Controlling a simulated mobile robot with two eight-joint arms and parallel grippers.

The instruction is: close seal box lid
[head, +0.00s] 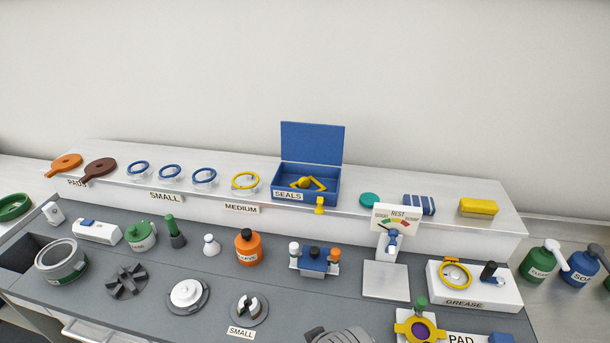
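The blue seal box (331,194) stands on the raised white shelf, with a "SEALS" label on its front. Its blue lid (312,143) is open and stands upright at the back edge of the box. A yellow object (308,184) lies inside the box; its exact shape is hard to tell. A small yellow tab (320,205) shows at the box's front, right of the label. Neither of my grippers shows in the head view.
Blue rings (170,172) and a yellow ring (245,180) sit left of the box. A teal disc (369,200), a striped blue block (419,205) and a yellow block (478,208) sit right of it. A gauge stand (395,218) and an orange bottle (248,248) stand in front.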

